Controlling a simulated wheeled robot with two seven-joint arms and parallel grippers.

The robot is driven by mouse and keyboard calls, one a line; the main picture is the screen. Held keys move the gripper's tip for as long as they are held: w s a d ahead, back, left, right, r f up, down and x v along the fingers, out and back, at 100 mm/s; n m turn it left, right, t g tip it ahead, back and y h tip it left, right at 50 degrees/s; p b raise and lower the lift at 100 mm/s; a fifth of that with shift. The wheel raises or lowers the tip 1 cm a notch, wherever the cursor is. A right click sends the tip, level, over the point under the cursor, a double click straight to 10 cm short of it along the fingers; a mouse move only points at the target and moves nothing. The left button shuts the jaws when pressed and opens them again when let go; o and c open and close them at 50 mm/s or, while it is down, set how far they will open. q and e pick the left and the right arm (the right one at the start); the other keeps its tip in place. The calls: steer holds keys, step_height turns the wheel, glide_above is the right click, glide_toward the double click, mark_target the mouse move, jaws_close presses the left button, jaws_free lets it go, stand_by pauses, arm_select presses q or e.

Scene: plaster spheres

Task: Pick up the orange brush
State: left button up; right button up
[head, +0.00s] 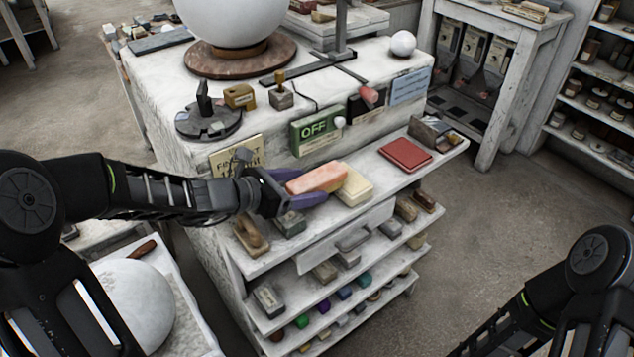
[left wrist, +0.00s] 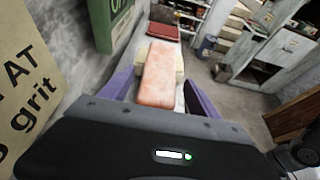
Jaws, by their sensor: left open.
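The orange brush shows as a salmon-orange block (head: 317,178) on the upper shelf of the white workbench, and it also shows in the left wrist view (left wrist: 157,75). Its underside and any bristles are hidden. A cream block (head: 355,187) lies right against or under its far end; I cannot tell which. My left gripper (head: 303,187) is open, with its purple fingers on either side of the near end of the orange block. In the left wrist view, gaps show between the block and both fingers. My right gripper is out of view; only my right arm shows at lower right.
A red flat block (head: 405,154) lies farther right on the shelf. A green OFF sign (head: 316,129) and a grit sign (head: 237,155) stand behind the shelf. A wooden-backed brush (head: 251,235) and a grey block (head: 290,223) lie near my left gripper. Lower shelves hold several blocks.

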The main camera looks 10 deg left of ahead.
mark_target(317, 181)
arm_select(q)
steer(key=x, duration=0.4)
steer(key=shift+w, duration=0.2)
stand_by(0.3)
jaws_close()
stand_by(0.6)
steer(key=shift+r, duration=0.15)
step_height(317, 181, up, 10)
steer(key=shift+f+p, duration=0.1)
steer(key=shift+p, duration=0.8)
steer(key=shift+f, duration=0.1)
